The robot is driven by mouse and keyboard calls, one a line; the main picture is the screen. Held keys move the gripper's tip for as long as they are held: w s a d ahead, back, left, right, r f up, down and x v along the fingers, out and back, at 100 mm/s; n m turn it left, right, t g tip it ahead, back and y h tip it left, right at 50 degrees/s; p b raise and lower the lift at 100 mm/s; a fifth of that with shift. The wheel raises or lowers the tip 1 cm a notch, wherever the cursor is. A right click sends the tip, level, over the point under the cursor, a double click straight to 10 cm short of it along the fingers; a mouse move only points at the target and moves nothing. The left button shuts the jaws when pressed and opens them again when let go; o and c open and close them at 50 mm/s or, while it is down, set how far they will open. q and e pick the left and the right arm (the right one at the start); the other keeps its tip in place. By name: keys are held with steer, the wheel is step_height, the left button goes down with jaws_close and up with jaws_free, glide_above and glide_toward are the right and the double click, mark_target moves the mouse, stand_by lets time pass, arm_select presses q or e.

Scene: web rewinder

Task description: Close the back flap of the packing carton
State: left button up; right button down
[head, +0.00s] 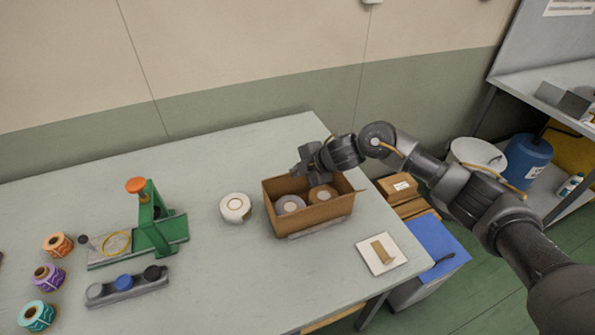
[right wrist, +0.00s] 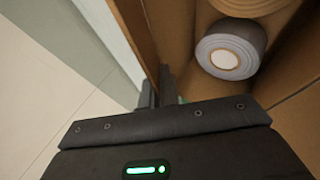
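The open brown packing carton (head: 314,217) stands on the table with a grey-rimmed roll (head: 291,204) and a brown roll (head: 322,193) inside. My right gripper (head: 303,170) is at the carton's back edge, pointing left. In the right wrist view its narrow fingertips (right wrist: 156,88) are close together, right by a brown cardboard panel (right wrist: 134,28); whether this is the back flap or the back wall I cannot tell. The grey roll (right wrist: 229,54) lies beyond the panel inside the carton. The arm and gripper partly hide the carton's back edge. My left gripper is out of view.
A white roll (head: 235,208) stands left of the carton. A white pad (head: 381,254) with a brown piece lies near the table's right edge. A green press (head: 158,225) and several coloured rolls are at the left. A blue-topped box (head: 437,249) stands beyond the table.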

steer(key=t+b, duration=0.1)
steer(key=b, duration=0.1)
steer(key=f+b, duration=0.1)
steer(key=b, duration=0.1)
steer(key=shift+s+d+f+n+t+y, duration=0.1)
steer(key=shift+s+f+n+t+y, duration=0.1)
steer(key=shift+s+n+t+y, duration=0.15)
steer(key=shift+r+t+b, duration=0.3)
steer(key=shift+t, duration=0.05)
steer(key=c, duration=1.6)
jaws_free()
steer(key=shift+c, duration=0.2)
steer(key=v, duration=1.1)
